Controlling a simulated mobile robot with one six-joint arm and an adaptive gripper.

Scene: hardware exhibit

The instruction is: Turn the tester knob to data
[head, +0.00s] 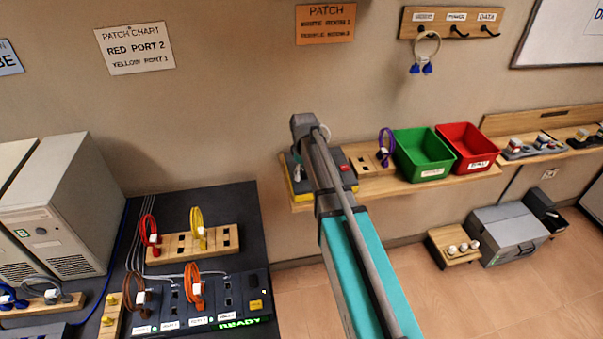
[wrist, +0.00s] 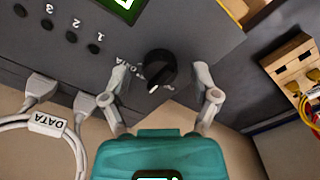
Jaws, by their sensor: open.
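The tester (head: 348,180) is a grey box with yellow edges on the wall shelf, partly hidden behind my arm. In the wrist view its dark panel (wrist: 200,30) shows a round black knob (wrist: 160,66) with a white mark on its near edge. Small lettering beside the knob is partly hidden and not clearly readable. My gripper (wrist: 160,78) is open, with one grey finger on each side of the knob. I see no clear finger contact. In the head view the knob and the fingers are hidden or too small to make out.
Left of the knob are numbered sockets (wrist: 72,37) and a green screen (wrist: 124,4). Grey plugs with a white cable tagged DATA (wrist: 48,124) lie close to my left finger. A wooden block (wrist: 292,66) stands at right. Green (head: 424,155) and red (head: 468,148) bins share the shelf.

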